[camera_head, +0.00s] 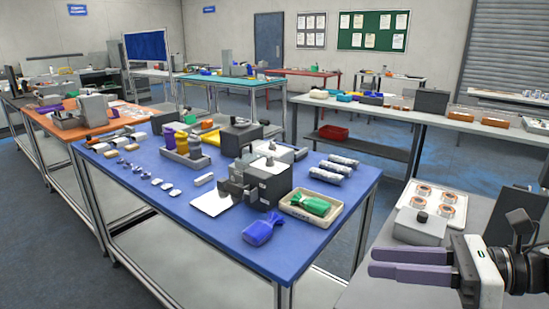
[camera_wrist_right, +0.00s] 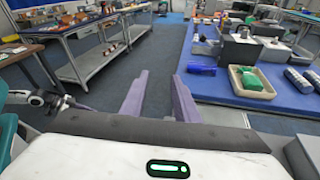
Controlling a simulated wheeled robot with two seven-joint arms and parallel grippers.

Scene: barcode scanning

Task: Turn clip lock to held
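I cannot make out which part is the clip lock. On the blue table (camera_head: 180,228) stands a dark grey device (camera_head: 272,184) with a light top and small knob. A grey box (camera_head: 419,228) with a black knob sits on the bench at right. My right gripper (camera_head: 371,262), with purple fingers, is at the lower right, in front of the grey box and apart from the blue table. The right wrist view shows its fingers (camera_wrist_right: 160,76) spread with nothing between them, over the floor.
Rolled packs (camera_head: 334,168), a bottle rack (camera_head: 186,154) and small parts crowd the table. Floor aisle is free between blue table and right bench.

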